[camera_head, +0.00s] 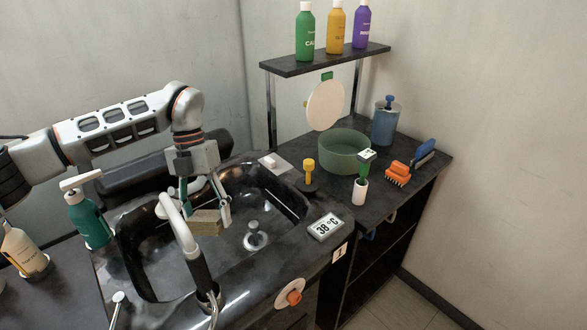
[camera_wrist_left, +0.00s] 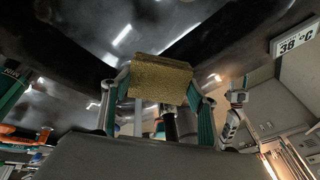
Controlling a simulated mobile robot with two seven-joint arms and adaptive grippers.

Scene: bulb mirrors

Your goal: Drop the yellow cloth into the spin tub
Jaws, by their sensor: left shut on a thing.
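My left gripper (camera_head: 205,210) is shut on a folded, dull yellow cloth (camera_head: 206,224) and holds it over the black sink basin (camera_head: 151,256), behind the tap. In the left wrist view the cloth (camera_wrist_left: 160,80) is a flat block between the two fingers (camera_wrist_left: 157,100). A round green, see-through tub (camera_head: 344,152), likely the spin tub, stands on the right counter, well apart from the cloth. Its inside is partly visible. My right gripper is not in view.
The tap (camera_head: 188,240) rises in front of the cloth. A green pump bottle (camera_head: 88,220) stands left of the basin.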

